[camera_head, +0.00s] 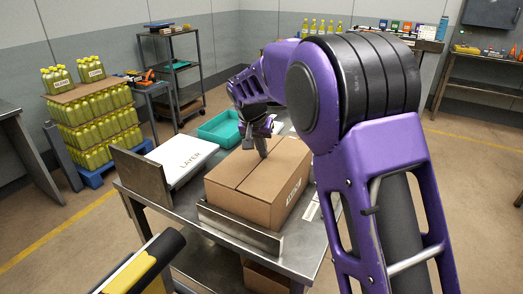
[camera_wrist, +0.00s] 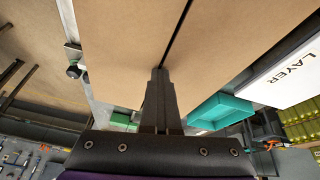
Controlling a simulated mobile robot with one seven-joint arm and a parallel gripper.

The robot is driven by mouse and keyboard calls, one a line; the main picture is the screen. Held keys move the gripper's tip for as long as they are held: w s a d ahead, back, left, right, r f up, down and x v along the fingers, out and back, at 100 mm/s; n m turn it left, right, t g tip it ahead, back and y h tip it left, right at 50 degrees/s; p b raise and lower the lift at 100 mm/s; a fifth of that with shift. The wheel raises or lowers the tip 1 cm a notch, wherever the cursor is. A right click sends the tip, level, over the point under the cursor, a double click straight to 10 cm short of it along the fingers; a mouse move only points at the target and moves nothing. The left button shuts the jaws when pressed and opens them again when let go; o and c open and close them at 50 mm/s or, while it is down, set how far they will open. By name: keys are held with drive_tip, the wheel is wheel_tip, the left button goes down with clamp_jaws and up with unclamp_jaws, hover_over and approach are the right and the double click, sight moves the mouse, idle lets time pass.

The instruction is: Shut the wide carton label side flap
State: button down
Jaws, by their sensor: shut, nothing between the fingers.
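The wide brown carton (camera_head: 228,202) stands on the metal table, with a printed label (camera_head: 294,188) on its right side. Its top flaps look lying flat, with a narrow dark seam between them; the label side flap (camera_head: 276,173) is to the right of the seam. My gripper (camera_head: 264,155) points down at the carton top near the seam, its fingers together and empty. In the wrist view the closed fingertips (camera_wrist: 159,72) sit at the near end of the seam, over brown cardboard (camera_wrist: 118,40). I cannot tell whether they touch it.
A teal bin (camera_head: 221,128) stands behind. The metal table (camera_head: 228,264) has a raised plate (camera_head: 240,230) along the carton's front. A bottle pallet stands at left.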

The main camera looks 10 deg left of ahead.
drive_tip(key=shift+s+d+f+b, duration=0.25)
drive_tip(key=shift+d+f+b, duration=0.05)
drive_tip(key=shift+d, duration=0.3)
drive_tip(key=shift+a, duration=0.1)
